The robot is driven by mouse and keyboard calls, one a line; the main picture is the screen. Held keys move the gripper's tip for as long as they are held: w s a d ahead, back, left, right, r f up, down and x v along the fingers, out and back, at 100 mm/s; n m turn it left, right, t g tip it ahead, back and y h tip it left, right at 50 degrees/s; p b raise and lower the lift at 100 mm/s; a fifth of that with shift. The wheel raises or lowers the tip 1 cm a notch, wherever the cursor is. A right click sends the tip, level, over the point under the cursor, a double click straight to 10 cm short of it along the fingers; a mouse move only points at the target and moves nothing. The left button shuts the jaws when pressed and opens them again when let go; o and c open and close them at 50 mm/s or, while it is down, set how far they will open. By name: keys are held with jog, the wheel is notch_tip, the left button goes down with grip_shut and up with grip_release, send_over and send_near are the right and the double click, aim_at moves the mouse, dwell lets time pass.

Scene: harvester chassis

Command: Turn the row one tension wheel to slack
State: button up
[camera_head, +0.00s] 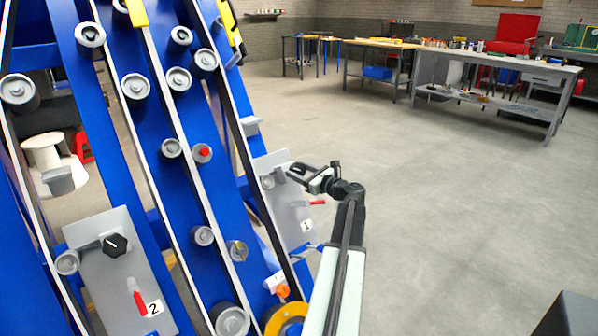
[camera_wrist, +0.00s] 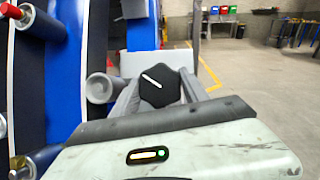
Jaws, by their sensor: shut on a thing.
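The row one tension wheel (camera_wrist: 159,88) is a black six-sided knob with a white line, seen in the wrist view. The line slants from upper left to lower right. My gripper (camera_wrist: 160,93) has one grey finger on each side of the knob and is shut on it. In the head view my gripper (camera_head: 306,172) is at the grey plate marked 1 (camera_head: 297,207), and it hides the wheel there. A red marker (camera_head: 316,202) shows on this plate, below my gripper.
A second grey plate marked 2 (camera_head: 112,282) carries a similar black knob (camera_head: 115,244) and a red marker (camera_head: 137,296). Blue uprights with grey rollers and belts fill the left. The floor to the right is open, with workbenches (camera_head: 500,68) far back.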

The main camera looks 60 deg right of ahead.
jog(key=n+y, duration=0.1)
jog(key=n, duration=0.1)
jog(key=n+y+p, duration=0.1)
jog(key=n, duration=0.1)
jog(key=n+y+p, duration=0.1)
jog(key=n, duration=0.2)
jog(key=shift+d+r+y, duration=0.1)
jog(key=shift+r+y, duration=0.15)
jog(key=shift+y, duration=0.15)
jog(key=n+g+y+p, duration=0.1)
jog(key=n+p, duration=0.1)
jog(key=n, duration=0.1)
jog(key=n+g+y+p, duration=0.1)
jog(key=n+p, duration=0.1)
jog(key=n, duration=0.1)
jog(key=shift+y, duration=0.4)
jog(key=n+g+p, duration=0.1)
jog(key=n+p, duration=0.1)
jog(key=n, duration=0.1)
jog(key=n+g+p, duration=0.2)
jog(key=n+p, duration=0.1)
jog(key=shift+w+n+g+y, duration=0.1)
jog(key=shift+n+g+y, duration=0.2)
jog(key=shift+n+y, duration=0.1)
jog(key=shift+f+n+g+p, duration=0.15)
jog(key=shift+n+g+p, duration=0.75)
jog(key=shift+n+p, duration=0.85)
jog(key=shift+f, duration=0.1)
jog(key=shift+a, duration=0.2)
jog(key=o, duration=1.4)
